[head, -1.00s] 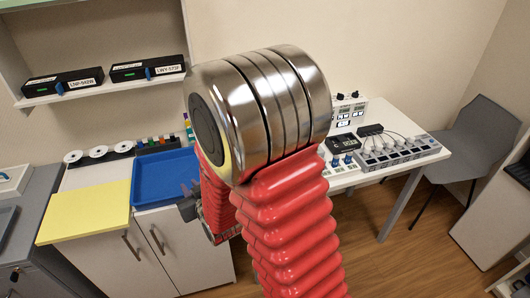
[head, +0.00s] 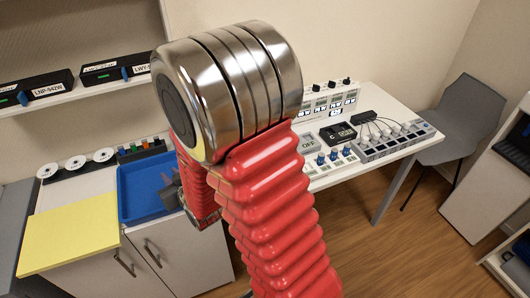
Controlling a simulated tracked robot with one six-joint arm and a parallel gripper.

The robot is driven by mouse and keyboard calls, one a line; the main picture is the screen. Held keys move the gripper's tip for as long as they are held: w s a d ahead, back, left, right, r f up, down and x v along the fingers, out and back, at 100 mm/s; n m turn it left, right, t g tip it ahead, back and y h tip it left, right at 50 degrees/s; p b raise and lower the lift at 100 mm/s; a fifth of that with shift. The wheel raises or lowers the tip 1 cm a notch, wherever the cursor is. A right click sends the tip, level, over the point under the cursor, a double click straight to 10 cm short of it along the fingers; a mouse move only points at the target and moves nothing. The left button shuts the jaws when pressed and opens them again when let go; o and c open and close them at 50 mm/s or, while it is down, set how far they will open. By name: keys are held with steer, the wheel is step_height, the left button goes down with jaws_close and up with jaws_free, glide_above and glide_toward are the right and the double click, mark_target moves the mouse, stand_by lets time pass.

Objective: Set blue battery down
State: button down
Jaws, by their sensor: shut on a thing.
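My gripper (head: 172,198) shows only in part, as a small dark shape beyond my red arm, in front of the blue tray (head: 135,182). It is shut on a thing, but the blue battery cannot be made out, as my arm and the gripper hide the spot. The gripper looks to be over or near the tray's right edge; I cannot tell the height.
A yellow mat (head: 65,238) lies left of the tray on the cabinet (head: 190,262). White reels (head: 75,162) stand behind. A white table (head: 375,172) at right holds several devices. A grey chair (head: 470,118) stands beyond. Black boxes (head: 35,88) sit on a shelf.

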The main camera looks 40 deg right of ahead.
steer(key=d+r+m+h, duration=0.2)
steer(key=d+h, duration=0.1)
steer(key=d, duration=1.5)
steer(key=d+r+m+g+h, duration=0.1)
steer(key=d+r+m+h, duration=0.1)
steer(key=d, duration=1.6)
steer(key=shift+s+d+r+m+g+h, duration=0.35)
steer(key=shift+m+h, duration=0.25)
steer(key=shift+m, duration=0.2)
steer(key=shift+w+f, duration=0.1)
steer(key=shift+f, duration=2.8)
steer(key=shift+f, duration=0.1)
steer(key=shift+f, duration=2)
